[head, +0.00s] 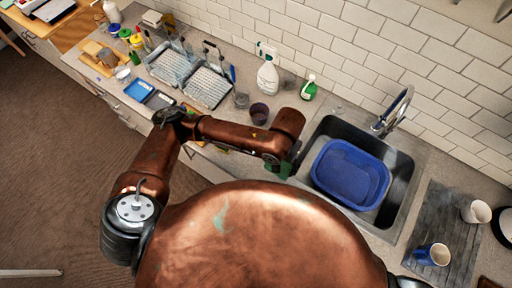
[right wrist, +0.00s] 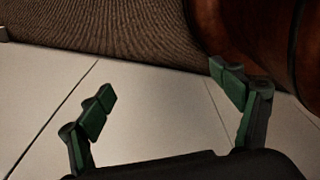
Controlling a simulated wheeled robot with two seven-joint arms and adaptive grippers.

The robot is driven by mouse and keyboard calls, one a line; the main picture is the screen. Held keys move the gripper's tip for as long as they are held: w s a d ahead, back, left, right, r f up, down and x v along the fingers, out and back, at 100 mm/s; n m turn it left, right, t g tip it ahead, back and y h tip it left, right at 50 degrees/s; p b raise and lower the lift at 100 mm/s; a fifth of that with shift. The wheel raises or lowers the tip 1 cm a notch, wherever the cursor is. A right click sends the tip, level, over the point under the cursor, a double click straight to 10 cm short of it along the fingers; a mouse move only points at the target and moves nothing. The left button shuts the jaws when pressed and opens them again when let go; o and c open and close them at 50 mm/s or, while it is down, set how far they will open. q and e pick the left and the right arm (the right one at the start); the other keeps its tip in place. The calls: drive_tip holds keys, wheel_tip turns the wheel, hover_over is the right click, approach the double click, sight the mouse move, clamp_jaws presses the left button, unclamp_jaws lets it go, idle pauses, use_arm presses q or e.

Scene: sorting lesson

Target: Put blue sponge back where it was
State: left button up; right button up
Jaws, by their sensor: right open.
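I cannot make out the blue sponge for certain in either view. My left arm reaches over the counter in the head view. Its gripper (head: 285,169) points down at the sink's left edge, mostly hidden by its own arm, so its fingers are unclear. My right gripper (right wrist: 165,105) is open and empty in the right wrist view, with pale panels and brown floor behind it.
The sink (head: 402,187) holds a blue tub (head: 350,207). Left of it stand a purple cup (head: 259,113), a white spray bottle (head: 267,77) and a green bottle (head: 309,88). Wire racks (head: 208,86) stand farther left. Mugs (head: 432,255) stand on a dark mat (head: 440,212) at right.

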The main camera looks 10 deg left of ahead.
use_arm(q)
drive_tip(key=a, duration=0.1)
drive_tip(key=w+a+f, duration=0.1)
drive_tip(key=shift+w+a+f, duration=0.1)
drive_tip(key=shift+a, duration=0.25)
drive_tip(key=w+a+f, duration=0.1)
drive_tip(key=a+f, duration=0.1)
drive_tip(key=a, duration=0.1)
drive_tip(key=w+a+f, duration=0.2)
drive_tip(key=a+f, duration=0.1)
drive_tip(key=w+a+f, duration=0.2)
drive_tip(key=f, duration=0.1)
drive_tip(key=shift+a+p, duration=0.35)
drive_tip(key=shift+a, duration=0.05)
drive_tip(key=f, duration=0.3)
drive_tip(key=shift+a, duration=0.25)
drive_tip(key=shift+w+f, duration=0.1)
drive_tip(key=shift+f, duration=0.2)
use_arm(e)
drive_tip(key=shift+s+a+r, duration=0.1)
drive_tip(key=shift+s+r, duration=0.45)
drive_tip(key=shift+s, duration=0.05)
use_arm(q)
drive_tip(key=o, duration=1.1)
drive_tip(key=shift+f, duration=0.15)
